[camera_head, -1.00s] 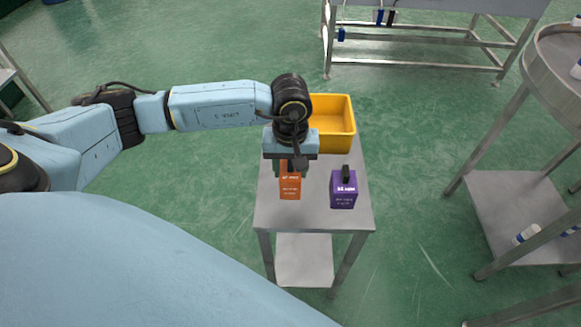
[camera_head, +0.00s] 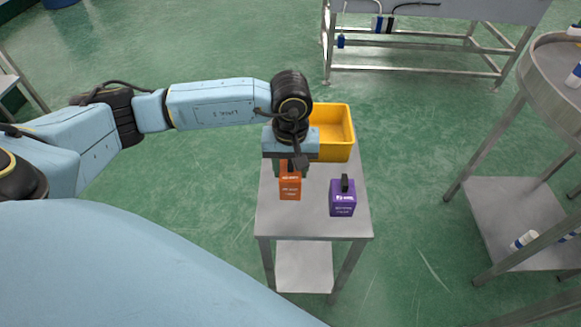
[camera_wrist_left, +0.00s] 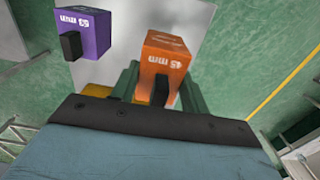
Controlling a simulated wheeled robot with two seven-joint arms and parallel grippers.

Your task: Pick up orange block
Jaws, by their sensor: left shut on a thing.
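The orange block (camera_head: 290,187) stands at the left side of the small metal table, below my left gripper (camera_head: 289,167). In the left wrist view the orange block (camera_wrist_left: 165,55) has a dark handle (camera_wrist_left: 160,90) and white "45 mm" lettering. My left gripper (camera_wrist_left: 160,92) is shut on the block's handle, with its greenish fingers on both sides. I cannot tell whether the block touches the tabletop. My right gripper is not in view.
A purple block (camera_head: 342,198) with a black handle stands to the right on the table (camera_head: 310,222); it also shows in the left wrist view (camera_wrist_left: 82,32). A yellow bin (camera_head: 335,142) sits at the table's back. A round-topped metal stand (camera_head: 545,75) is at the right.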

